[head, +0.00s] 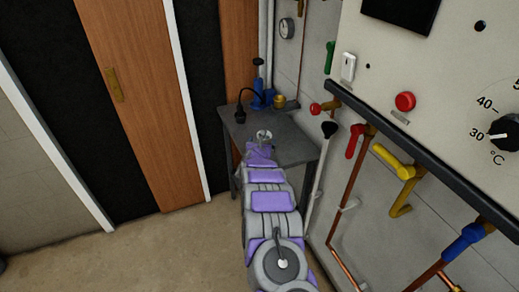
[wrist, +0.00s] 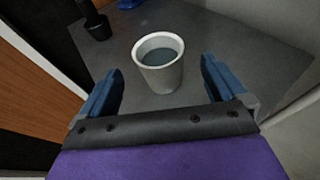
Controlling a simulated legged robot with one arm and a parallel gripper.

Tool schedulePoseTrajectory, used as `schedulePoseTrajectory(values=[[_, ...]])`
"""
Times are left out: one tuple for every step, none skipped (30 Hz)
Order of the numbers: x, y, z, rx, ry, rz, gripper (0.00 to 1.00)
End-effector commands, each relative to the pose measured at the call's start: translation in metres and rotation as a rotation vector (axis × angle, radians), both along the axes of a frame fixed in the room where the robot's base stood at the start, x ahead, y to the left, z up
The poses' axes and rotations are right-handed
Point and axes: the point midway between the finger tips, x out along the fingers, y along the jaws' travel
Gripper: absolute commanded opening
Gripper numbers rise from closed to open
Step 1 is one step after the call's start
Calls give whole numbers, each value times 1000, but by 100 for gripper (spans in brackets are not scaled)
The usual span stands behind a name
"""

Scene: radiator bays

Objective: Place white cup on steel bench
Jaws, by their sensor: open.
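The white cup (wrist: 158,76) stands upright on the grey steel bench (wrist: 265,70) in the wrist view, just ahead of and between my fingers. Its inside looks grey, and I cannot tell whether it holds anything. My gripper (wrist: 163,84) is open, with one blue finger on each side and a gap to the cup. In the head view my arm reaches over the near edge of the bench (head: 295,150), with my gripper (head: 264,138) at the small pale cup, where details are too small to tell.
A black object with a curved neck (head: 240,112), a blue object (head: 257,97) and a brass-coloured piece (head: 279,101) are at the bench's back. A wall panel with valves and pipes (head: 405,170) bounds the right. A wooden door (head: 145,100) is left; the floor there is clear.

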Motion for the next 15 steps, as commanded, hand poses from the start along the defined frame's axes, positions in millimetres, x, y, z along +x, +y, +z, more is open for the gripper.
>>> schedulePoseTrajectory(values=[[-5,2,1,2,1,2,98],[-7,3,3,3,-2,3,98],[-11,3,5,4,-2,1,98],[-14,4,6,4,-1,1,98],[-18,5,6,4,1,1,98],[-21,6,7,4,2,1,98],[-24,7,8,3,0,0,98],[-27,7,10,2,-1,-1,98],[-31,9,11,1,0,1,98],[-34,10,11,2,0,3,98],[-37,11,13,3,0,3,98],[-41,12,15,5,-1,2,98],[-43,13,16,4,-1,1,98],[-46,13,16,3,-2,0,98],[-49,14,17,2,-1,0,98]])
